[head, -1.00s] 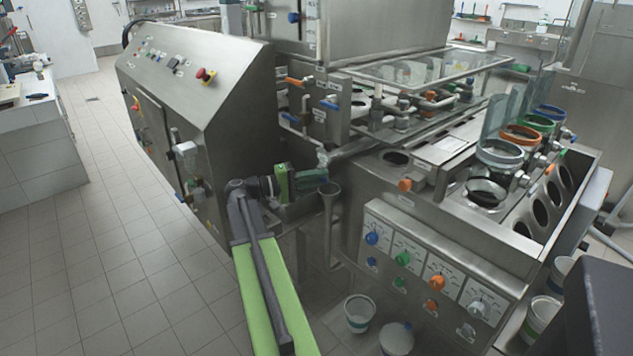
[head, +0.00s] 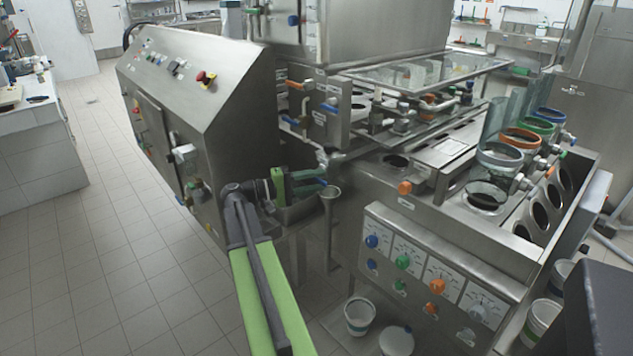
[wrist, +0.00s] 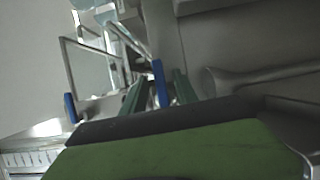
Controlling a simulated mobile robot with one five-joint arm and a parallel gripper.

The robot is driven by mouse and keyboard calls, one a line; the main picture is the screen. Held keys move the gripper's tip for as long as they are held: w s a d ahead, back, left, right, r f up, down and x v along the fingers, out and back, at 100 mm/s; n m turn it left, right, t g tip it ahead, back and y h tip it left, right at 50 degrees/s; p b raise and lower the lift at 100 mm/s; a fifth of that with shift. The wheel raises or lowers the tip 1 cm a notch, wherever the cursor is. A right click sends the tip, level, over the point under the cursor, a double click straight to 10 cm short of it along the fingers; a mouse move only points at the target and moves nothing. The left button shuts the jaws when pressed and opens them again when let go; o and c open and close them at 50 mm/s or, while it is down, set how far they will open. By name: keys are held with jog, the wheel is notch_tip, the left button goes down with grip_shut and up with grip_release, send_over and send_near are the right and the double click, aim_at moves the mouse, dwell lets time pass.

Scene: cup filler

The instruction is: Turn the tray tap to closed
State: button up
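A tap with a blue lever (head: 322,182) is at my gripper, above a small steel trough between the control cabinet and the filler. I cannot tell for certain that it is the tray tap. My gripper (head: 307,183) has green fingers and reaches toward this lever. In the wrist view, the blue lever (wrist: 160,84) shows between the two green fingers of my gripper (wrist: 158,88), with gaps beside it. The fingers look open around it. Contact is not visible. Much of the tap body is hidden.
The steel cabinet (head: 215,120) stands close left of my gripper. A grey funnel-topped pipe (head: 330,215) stands just right of it. Another blue handle (wrist: 70,107) shows at left in the wrist view. White cups (head: 359,318) stand below the filler's knob panel (head: 425,265).

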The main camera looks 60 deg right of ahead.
jog(key=v, duration=1.6)
jog(key=shift+w+a, duration=0.15)
jog(key=shift+f, duration=0.1)
jog(key=w+a+f+n+t+y, duration=0.3)
jog(key=a+f+t, duration=0.1)
jog(key=a+f, duration=0.45)
jog(key=w+a+f+n+t+y, duration=0.2)
jog(key=a+f+t, duration=0.2)
jog(key=a+f, duration=0.5)
jog(key=w+a+f+n+t+y, duration=0.1)
jog(key=a+f+n+t+y, duration=0.2)
jog(key=a, duration=1.1)
jog(key=a+f+t+y, duration=0.1)
jog(key=a+f+y, duration=0.35)
jog(key=a, duration=1.05)
notch_tip(320, 180, up, 19)
jog(key=d+y+p, duration=0.1)
jog(key=p, duration=1.6)
jog(key=shift+w+p, duration=0.25)
jog(key=shift+p, duration=0.05)
